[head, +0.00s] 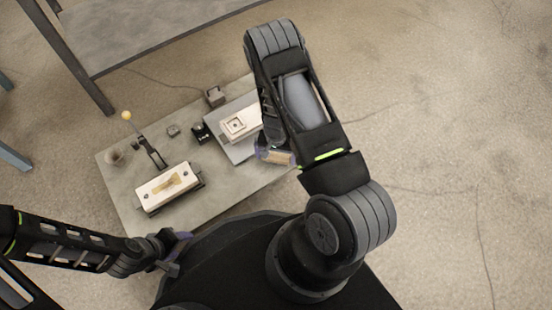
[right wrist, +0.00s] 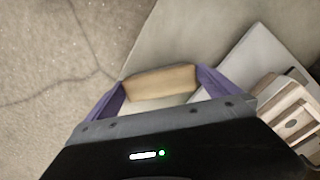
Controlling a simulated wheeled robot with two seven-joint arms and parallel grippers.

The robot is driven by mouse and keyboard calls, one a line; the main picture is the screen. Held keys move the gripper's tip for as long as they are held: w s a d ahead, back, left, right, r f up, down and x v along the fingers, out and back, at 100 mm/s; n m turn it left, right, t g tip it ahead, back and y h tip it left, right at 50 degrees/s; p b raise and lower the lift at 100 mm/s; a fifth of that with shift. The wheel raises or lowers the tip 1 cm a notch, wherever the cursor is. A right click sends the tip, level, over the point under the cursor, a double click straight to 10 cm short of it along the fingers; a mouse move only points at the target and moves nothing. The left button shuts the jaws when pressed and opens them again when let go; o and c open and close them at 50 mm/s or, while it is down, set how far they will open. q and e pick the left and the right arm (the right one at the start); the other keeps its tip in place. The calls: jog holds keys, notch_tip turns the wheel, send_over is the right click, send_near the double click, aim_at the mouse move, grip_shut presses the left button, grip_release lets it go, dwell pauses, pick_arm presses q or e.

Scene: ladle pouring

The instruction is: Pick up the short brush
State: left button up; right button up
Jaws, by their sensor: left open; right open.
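A short tan block, which looks like the short brush (right wrist: 160,83), lies at the table's near right edge. In the head view the brush (head: 281,158) is partly covered by my right arm. My right gripper (head: 277,153) is open around it, with one purple finger at each end of the block. In the right wrist view the fingers of the right gripper (right wrist: 160,86) reach the block's ends; I cannot tell whether they touch. Its underside is hidden. My left gripper (head: 178,252) is open and empty, off the table's near left side.
The grey table (head: 213,190) holds a pale block with a tan shape (head: 168,186), a yellow-knobbed handle (head: 127,116) and small dark items. A light tray (head: 240,150) with a wooden mould (head: 240,124) stands beside the brush. A bench (head: 140,30) stands behind.

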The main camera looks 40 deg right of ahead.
jog(key=shift+c, duration=0.3)
jog(key=c, duration=1.1)
